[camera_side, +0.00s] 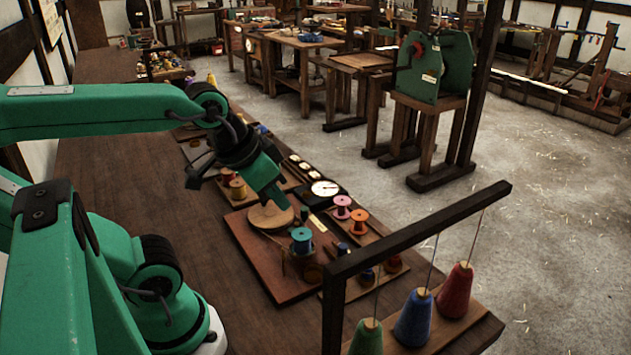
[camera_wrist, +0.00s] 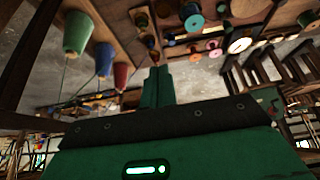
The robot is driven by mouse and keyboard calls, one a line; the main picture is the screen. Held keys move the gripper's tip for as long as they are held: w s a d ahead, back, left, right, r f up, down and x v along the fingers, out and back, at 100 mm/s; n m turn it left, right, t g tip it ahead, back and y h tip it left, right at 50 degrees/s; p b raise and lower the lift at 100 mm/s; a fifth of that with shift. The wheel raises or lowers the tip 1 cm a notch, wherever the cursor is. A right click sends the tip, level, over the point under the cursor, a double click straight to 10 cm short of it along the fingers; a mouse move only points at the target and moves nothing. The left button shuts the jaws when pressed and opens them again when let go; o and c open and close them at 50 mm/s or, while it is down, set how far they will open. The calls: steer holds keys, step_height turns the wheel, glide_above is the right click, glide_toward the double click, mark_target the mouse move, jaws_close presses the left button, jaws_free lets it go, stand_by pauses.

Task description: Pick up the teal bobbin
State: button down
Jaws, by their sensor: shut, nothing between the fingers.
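The teal bobbin (camera_side: 301,240) stands upright near the front of a reddish-brown board (camera_side: 258,262), beside a round wooden disc (camera_side: 270,216). It seems to sit on a small wooden support, but its lower part is hard to make out. In the wrist view a teal round end (camera_wrist: 194,22) shows near the top, up and right of my fingertips. My gripper (camera_side: 277,198) points down over the disc, behind and left of the bobbin and apart from it. In the wrist view my gripper (camera_wrist: 156,72) has its green fingers together, with nothing between them.
Pink (camera_side: 342,207) and orange (camera_side: 359,221) bobbins stand right of the board. A dark wooden frame (camera_side: 420,230) with green (camera_side: 366,338), blue (camera_side: 413,319) and red (camera_side: 455,291) cones stands at the front right. A white dial (camera_side: 325,188) lies behind.

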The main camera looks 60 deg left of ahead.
steer(key=c, duration=1.3)
jaws_free()
steer(key=shift+w+a, duration=0.1)
steer(key=shift+w, duration=0.05)
steer(key=o, duration=0.4)
steer(key=shift+w+a, duration=0.1)
steer(key=shift+w, duration=0.05)
steer(key=shift+o, duration=0.3)
steer(key=shift+w+a+f+g, duration=0.15)
steer(key=shift+w+g, duration=0.1)
steer(key=shift+g, duration=0.05)
steer(key=w+a+f+g, duration=0.5)
steer(key=w+a+f, duration=0.2)
steer(key=w, duration=0.1)
steer(key=shift+a+f, duration=0.15)
steer(key=shift+a, duration=0.25)
